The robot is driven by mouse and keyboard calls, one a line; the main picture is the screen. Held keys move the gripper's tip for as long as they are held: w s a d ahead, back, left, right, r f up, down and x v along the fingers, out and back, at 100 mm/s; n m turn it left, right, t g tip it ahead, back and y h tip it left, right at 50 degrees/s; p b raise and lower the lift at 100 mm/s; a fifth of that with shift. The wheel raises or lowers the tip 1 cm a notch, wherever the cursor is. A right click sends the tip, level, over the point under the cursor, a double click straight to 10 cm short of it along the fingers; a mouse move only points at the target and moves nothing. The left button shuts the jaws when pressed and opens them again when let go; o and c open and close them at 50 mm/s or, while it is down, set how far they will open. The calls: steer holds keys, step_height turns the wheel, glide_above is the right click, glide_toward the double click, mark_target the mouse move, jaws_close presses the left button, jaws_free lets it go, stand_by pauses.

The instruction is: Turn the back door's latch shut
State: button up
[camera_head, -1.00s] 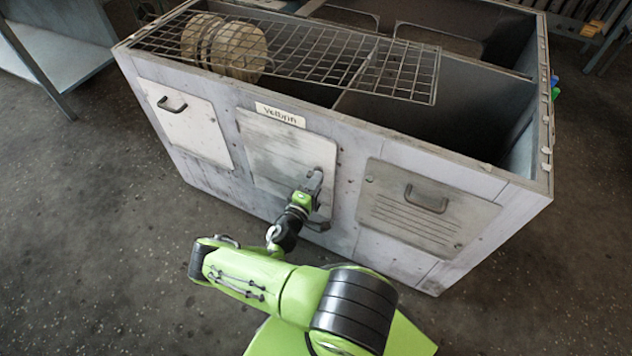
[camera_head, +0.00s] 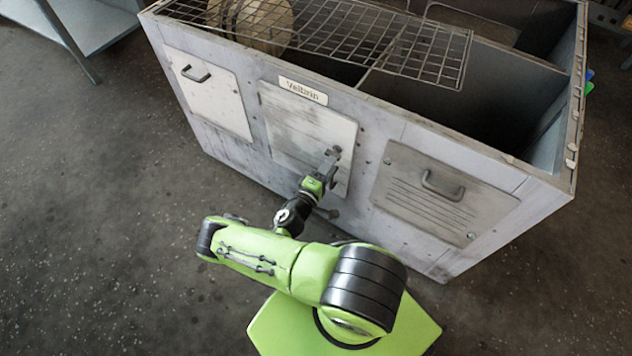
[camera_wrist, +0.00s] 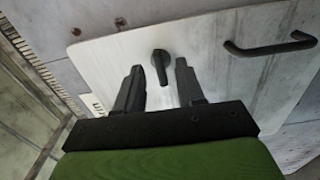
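The middle door (camera_head: 300,128) on the housing's near face lies flat in its frame. Its latch (camera_wrist: 162,66) is a small dark grey lever on a round hub. In the wrist view it points nearly straight down, tilted slightly right. My gripper (camera_wrist: 159,68) is open, with one finger on each side of the latch and a gap on both sides. In the head view my gripper (camera_head: 328,168) is at the door's right edge, and its fingers largely hide the latch. Whether the fingertips reach past the lever is hard to tell.
A bar handle (camera_wrist: 270,46) stands out from the door, right of the latch in the wrist view. Panels with handles flank the door: a left one (camera_head: 212,98) and a louvred right one (camera_head: 425,195). A wire grate (camera_head: 400,50) lies on top.

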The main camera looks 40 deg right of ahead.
steer(key=p+v, duration=0.1)
steer(key=v, duration=1.1)
steer(key=shift+a, duration=0.25)
steer(key=shift+r, duration=0.1)
